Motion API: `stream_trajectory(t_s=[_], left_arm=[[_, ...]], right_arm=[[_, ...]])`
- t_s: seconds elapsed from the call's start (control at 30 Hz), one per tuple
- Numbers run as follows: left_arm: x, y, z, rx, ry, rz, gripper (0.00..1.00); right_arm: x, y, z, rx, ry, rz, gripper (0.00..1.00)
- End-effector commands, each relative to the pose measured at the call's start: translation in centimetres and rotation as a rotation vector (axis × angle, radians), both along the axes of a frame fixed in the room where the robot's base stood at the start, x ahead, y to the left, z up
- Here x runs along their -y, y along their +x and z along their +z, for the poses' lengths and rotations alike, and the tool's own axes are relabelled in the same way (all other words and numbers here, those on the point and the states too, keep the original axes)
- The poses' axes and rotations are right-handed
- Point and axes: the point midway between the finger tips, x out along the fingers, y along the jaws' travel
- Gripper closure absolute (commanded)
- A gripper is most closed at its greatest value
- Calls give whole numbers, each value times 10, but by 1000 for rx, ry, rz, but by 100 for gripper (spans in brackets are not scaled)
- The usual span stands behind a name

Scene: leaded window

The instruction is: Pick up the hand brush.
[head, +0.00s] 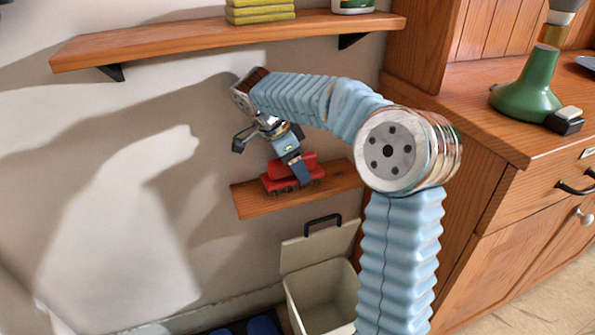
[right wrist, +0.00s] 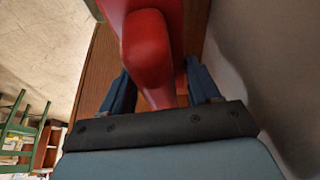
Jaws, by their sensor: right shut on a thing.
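The hand brush (head: 279,172) is red with dark bristles. In the head view it is at the small lower wooden shelf (head: 250,199); I cannot tell whether its bristles still touch the board. My right gripper (head: 302,172) reaches down to it from above and is shut on it. In the right wrist view the red handle of the brush (right wrist: 150,50) runs between the two blue fingers of my right gripper (right wrist: 160,90). The fingertips are partly hidden behind the brush. My left gripper is not in view.
A longer wooden shelf (head: 190,41) with yellow cloths (head: 260,11) is above. A cream bin (head: 322,295) with its lid raised stands below the small shelf. At right, a wooden cabinet (head: 500,190) carries a green lamp base (head: 533,85). The wall is close behind the brush.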

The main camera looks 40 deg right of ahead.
Motion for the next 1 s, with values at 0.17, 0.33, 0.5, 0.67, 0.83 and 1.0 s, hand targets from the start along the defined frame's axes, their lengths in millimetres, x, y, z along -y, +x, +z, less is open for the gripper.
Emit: stream_trajectory(t_s=[0.17, 0.33, 0.5, 0.67, 0.83, 1.0], left_arm=[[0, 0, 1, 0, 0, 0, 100], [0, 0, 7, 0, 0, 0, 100], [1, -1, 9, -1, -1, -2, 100], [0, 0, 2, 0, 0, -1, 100], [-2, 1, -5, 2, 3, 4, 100], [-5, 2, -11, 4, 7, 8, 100]], right_arm=[[0, 0, 1, 0, 0, 0, 73], [0, 0, 9, 1, 0, -1, 73], [0, 1, 32, 3, -1, -1, 73], [-6, -20, 39, 1, -2, 1, 73], [-18, -57, 39, 3, -2, 0, 73], [-31, -100, 39, 5, -2, 1, 73]])
